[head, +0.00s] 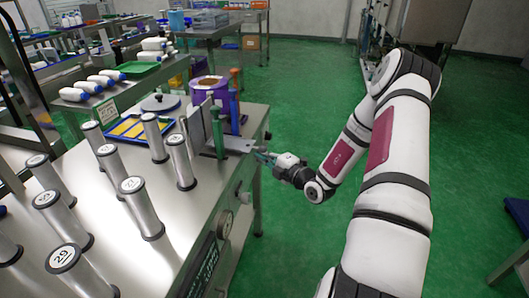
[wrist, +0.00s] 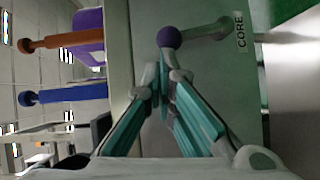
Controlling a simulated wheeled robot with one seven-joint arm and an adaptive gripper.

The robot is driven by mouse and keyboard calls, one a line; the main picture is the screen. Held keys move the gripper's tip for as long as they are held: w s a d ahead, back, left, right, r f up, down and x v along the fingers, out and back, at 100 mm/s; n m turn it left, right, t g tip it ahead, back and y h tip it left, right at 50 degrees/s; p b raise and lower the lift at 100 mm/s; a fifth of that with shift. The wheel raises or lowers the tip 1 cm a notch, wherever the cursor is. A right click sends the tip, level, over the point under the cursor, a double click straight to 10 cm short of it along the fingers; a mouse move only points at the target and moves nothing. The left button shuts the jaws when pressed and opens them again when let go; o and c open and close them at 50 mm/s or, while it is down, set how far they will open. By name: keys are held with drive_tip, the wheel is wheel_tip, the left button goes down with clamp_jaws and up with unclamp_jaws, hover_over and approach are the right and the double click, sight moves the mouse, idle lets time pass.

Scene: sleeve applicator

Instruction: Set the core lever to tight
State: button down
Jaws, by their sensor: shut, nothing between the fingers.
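In the wrist view, a lever with a dark purple ball knob (wrist: 169,38) sits on a grey-green panel beside a label reading CORE (wrist: 240,30). Its short arm runs from the knob toward the label. My gripper (wrist: 163,76) is shut and empty, its teal fingers pointing at the panel with the tips just below the knob in the picture. Whether a tip touches the knob cannot be told. In the head view my gripper (head: 264,157) is at the right end of the steel bench. The core lever cannot be made out there, and no tight marking is readable.
An orange handle (wrist: 60,40) and a blue handle (wrist: 65,95) stick out left of my gripper in the wrist view. In the head view, a green handle (head: 217,132) stands near the bench edge. Several metal cylinders (head: 180,160) stand on the bench. Open green floor (head: 300,100) lies to the right.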

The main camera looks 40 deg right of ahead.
drive_tip(key=shift+w+d+r+p, duration=0.2)
drive_tip(key=shift+d+r+p, duration=0.1)
drive_tip(key=shift+p, duration=0.15)
drive_tip(key=shift+w+d, duration=0.1)
drive_tip(key=shift+w, duration=0.05)
idle(0.4)
